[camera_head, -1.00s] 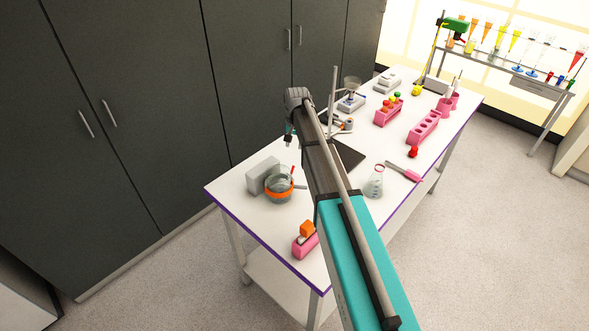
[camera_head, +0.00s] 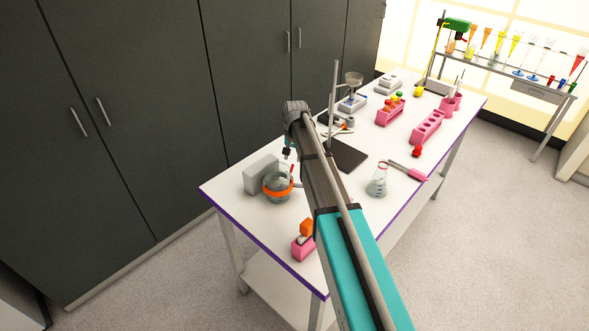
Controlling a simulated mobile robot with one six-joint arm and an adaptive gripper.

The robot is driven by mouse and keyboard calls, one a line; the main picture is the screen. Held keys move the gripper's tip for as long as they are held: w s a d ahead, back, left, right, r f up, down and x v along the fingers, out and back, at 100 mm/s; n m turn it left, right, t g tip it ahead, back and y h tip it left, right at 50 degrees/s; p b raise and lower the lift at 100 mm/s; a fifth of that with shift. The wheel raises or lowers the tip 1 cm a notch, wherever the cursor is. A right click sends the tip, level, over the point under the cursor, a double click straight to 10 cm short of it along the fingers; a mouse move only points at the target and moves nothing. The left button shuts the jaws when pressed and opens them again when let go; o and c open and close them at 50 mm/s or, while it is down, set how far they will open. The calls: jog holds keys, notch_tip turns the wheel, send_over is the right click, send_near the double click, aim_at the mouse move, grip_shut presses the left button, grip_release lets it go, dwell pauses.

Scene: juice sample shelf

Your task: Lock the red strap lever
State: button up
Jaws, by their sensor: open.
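A round glass vessel (camera_head: 277,181) with an orange strap (camera_head: 277,193) around it stands against a grey block on the near left part of the table. A small red lever (camera_head: 291,168) sticks up at the vessel's right side. My gripper (camera_head: 287,154) points down just above the vessel and the lever, small and partly hidden by my arm. It is open and appears to hold nothing. Whether it touches the lever is too small to tell.
The grey block (camera_head: 261,173) stands left of the vessel. A pink holder with an orange piece (camera_head: 303,245) sits at the table's near edge. A flask (camera_head: 377,181), a pink-handled tool (camera_head: 408,171) and a dark stand base (camera_head: 346,156) lie to the right. The near left corner is bare.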

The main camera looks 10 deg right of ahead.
aim_at(292, 167)
jog(key=shift+a+f+b, duration=0.1)
jog(key=shift+f+b, duration=1.65)
jog(key=shift+f, duration=0.3)
